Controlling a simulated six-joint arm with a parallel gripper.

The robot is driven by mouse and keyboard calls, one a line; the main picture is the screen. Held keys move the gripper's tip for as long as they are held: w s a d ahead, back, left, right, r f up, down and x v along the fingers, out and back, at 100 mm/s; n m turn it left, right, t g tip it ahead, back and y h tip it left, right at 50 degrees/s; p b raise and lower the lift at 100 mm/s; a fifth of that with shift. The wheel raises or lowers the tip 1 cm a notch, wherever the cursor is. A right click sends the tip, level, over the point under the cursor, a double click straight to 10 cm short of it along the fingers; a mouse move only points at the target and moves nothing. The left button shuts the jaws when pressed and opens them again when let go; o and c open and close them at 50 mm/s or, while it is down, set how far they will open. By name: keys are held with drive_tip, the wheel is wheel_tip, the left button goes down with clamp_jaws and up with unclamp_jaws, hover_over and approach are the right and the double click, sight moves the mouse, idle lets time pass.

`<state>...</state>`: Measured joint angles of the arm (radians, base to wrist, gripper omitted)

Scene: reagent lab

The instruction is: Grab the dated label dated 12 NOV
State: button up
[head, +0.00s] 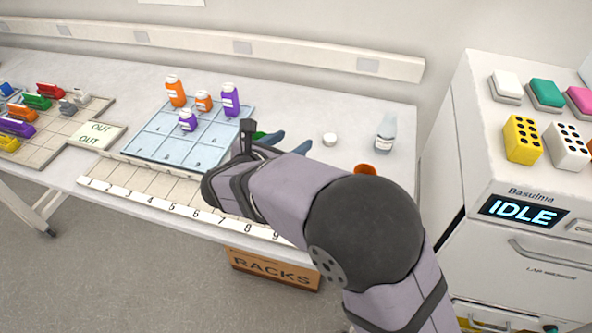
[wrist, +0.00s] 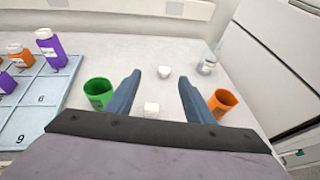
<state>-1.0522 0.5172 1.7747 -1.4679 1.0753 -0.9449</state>
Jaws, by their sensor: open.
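My gripper (wrist: 159,78) is open and empty over the right part of the bench, and its two blue fingers also show in the head view (head: 288,143). No date can be read on either piece, so I cannot tell whether one is the 12 NOV label. My arm hides the nearer white piece in the head view.
A green cup (wrist: 99,93) stands left of the fingers and an orange cup (wrist: 222,103) right of them. A clear bottle (head: 385,133) stands at the back right. A blue gridded tray (head: 150,139) with orange and purple bottles lies left.

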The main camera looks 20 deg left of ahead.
wheel_tip(320, 180, down, 11)
drive_tip(key=shift+r, duration=0.2)
drive_tip(key=shift+p+x, duration=0.4)
drive_tip(key=shift+x, duration=0.7)
drive_tip(key=shift+w+p, duration=0.5)
drive_tip(key=shift+w, duration=0.05)
drive_tip(key=shift+p+x, duration=0.8)
drive_tip(key=shift+x, duration=1.25)
drive_tip(key=shift+a, duration=0.15)
drive_tip(key=shift+c, duration=0.2)
drive_tip(key=c, duration=1.1)
